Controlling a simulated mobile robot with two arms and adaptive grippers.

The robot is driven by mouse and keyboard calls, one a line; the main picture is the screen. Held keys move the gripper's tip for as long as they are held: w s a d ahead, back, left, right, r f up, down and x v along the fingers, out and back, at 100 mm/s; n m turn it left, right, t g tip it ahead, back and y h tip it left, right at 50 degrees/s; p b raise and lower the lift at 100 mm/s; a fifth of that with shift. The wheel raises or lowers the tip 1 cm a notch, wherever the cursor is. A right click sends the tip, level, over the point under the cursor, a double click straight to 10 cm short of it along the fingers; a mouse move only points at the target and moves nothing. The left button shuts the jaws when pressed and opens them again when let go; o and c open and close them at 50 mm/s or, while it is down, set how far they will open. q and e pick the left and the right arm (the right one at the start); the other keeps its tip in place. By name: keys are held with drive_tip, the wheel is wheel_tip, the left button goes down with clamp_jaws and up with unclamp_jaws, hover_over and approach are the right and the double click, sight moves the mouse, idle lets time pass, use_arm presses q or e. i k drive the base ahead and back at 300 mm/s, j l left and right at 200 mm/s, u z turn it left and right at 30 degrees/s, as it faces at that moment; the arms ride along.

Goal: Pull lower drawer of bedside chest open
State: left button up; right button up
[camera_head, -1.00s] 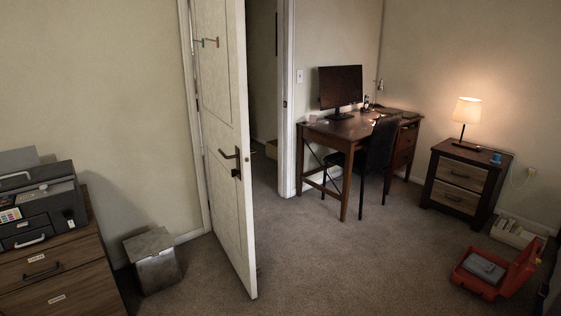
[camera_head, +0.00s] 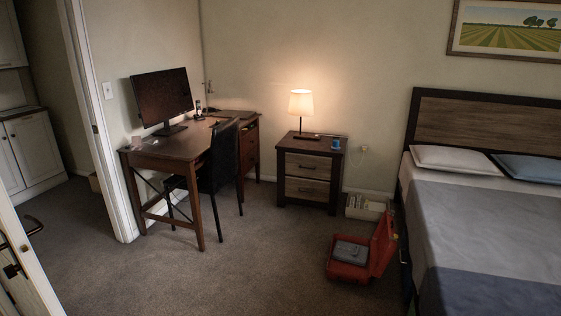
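The bedside chest (camera_head: 332,177) stands against the back wall, between the desk and the bed. It has a dark frame and two lighter wood drawer fronts, each with a dark handle. The lower drawer (camera_head: 307,189) is shut, and so is the upper drawer (camera_head: 307,166). A lit lamp (camera_head: 301,104) and a blue cup (camera_head: 336,144) stand on top. Neither of my grippers shows in the head view.
An open red case (camera_head: 346,271) with a grey item lies on the carpet in front and right of the chest. A white box (camera_head: 366,207) sits beside the chest. A dark chair (camera_head: 221,160) stands at the desk (camera_head: 170,150). The bed (camera_head: 480,235) fills the right. Carpet left of the case is clear.

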sight(316, 189)
drive_tip(key=i+l, duration=0.1)
drive_tip(key=i, duration=0.9)
drive_tip(key=i+l, duration=0.1)
drive_tip(key=i, duration=1.65)
drive_tip(key=i+j+z, duration=0.1)
drive_tip(key=i, duration=0.7)
drive_tip(key=i+j, duration=0.1)
drive_tip(key=i, duration=0.65)
